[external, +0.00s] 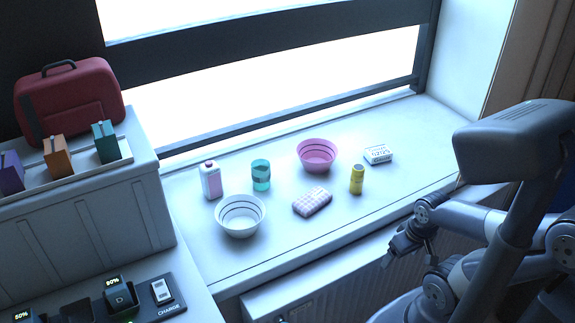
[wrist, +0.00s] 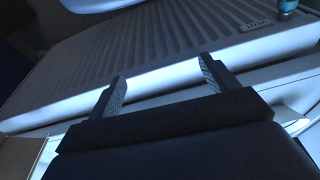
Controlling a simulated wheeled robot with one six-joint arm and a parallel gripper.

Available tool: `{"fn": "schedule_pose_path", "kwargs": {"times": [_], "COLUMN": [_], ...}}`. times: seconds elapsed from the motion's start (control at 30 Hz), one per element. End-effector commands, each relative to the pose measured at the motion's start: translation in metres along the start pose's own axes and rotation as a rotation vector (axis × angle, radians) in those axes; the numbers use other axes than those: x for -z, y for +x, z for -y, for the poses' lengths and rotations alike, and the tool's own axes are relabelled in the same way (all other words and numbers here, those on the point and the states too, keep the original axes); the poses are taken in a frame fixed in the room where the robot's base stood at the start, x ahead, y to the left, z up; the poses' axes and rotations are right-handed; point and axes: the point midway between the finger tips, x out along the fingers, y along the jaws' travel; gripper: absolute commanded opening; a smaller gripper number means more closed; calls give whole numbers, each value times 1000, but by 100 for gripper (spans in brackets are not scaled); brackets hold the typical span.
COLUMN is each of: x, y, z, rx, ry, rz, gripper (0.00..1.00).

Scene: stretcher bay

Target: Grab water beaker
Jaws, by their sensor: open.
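The water beaker (external: 261,175) looks like a teal, see-through cup with a band around it. It stands upright on the windowsill (external: 290,240), between a white bottle and a pink bowl. My gripper (external: 405,250) is in front of the sill's front edge at the right, well apart from the beaker. In the wrist view my gripper (wrist: 163,85) has its two fingers spread with nothing between them. The wrist view shows a ribbed radiator ahead, and the beaker is not in it.
The radiator (wrist: 180,45) is below the sill. A charging station (external: 120,295) is at the lower left.

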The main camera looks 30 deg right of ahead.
Motion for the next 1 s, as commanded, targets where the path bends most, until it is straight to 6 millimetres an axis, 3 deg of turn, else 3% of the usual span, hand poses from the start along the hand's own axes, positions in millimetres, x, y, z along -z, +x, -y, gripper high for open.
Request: {"fn": "schedule_pose_path", "kwargs": {"times": [0.17, 0.37, 0.5, 0.7, 1.0], "x": [5, 54, 104, 184, 309], "y": [1, -4, -5, 0, 33], "z": [8, 52, 86, 120, 135], "rx": [40, 246, 417, 638, 924], "ry": [51, 332, 600, 1000, 1630], "rz": [14, 55, 102, 187, 341], "gripper": [82, 82, 82, 82, 82]}}
